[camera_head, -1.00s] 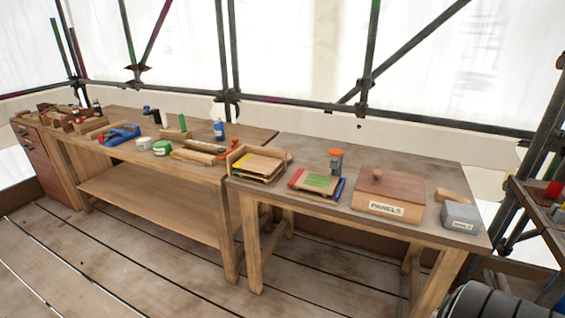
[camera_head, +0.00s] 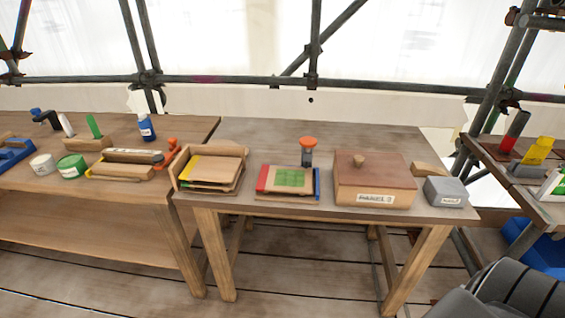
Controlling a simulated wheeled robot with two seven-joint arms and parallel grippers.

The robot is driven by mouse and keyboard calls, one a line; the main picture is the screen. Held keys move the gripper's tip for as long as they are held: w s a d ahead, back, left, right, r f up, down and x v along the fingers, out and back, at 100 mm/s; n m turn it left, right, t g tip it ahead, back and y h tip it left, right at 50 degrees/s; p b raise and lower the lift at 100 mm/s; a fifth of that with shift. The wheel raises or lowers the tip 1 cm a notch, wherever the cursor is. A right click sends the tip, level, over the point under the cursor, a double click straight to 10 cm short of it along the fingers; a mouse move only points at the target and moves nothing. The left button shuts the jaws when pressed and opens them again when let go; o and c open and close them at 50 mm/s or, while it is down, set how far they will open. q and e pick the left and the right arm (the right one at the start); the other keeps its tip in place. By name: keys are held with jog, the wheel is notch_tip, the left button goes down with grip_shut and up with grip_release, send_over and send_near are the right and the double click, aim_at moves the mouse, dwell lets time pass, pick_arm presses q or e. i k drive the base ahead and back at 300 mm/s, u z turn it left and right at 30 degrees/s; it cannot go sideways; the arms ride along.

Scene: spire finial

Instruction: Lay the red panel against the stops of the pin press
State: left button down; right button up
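No separate red panel can be made out. A low wooden board on the right-hand table carries a green gridded piece (camera_head: 291,178), with a red strip (camera_head: 264,178) at its left and a blue strip (camera_head: 317,183) at its right. Just behind it stands a grey post with an orange top (camera_head: 308,143); I cannot tell whether these form the pin press. A closed wooden box (camera_head: 375,180) with a knobbed lid and a label that seems to read "PANELS" stands to the right. Neither gripper is in view.
A wooden tray (camera_head: 240,152) holding thin boards and a yellow piece stands left of the board. A grey labelled block (camera_head: 445,191) and a wood offcut (camera_head: 428,170) lie at the table's right. The left bench (camera_head: 120,205) holds jars and tools. Scaffold poles rise behind.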

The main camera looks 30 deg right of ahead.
aim_at(271, 178)
jog(key=z, duration=0.95)
jog(key=i, duration=0.8)
jog(key=z, duration=0.9)
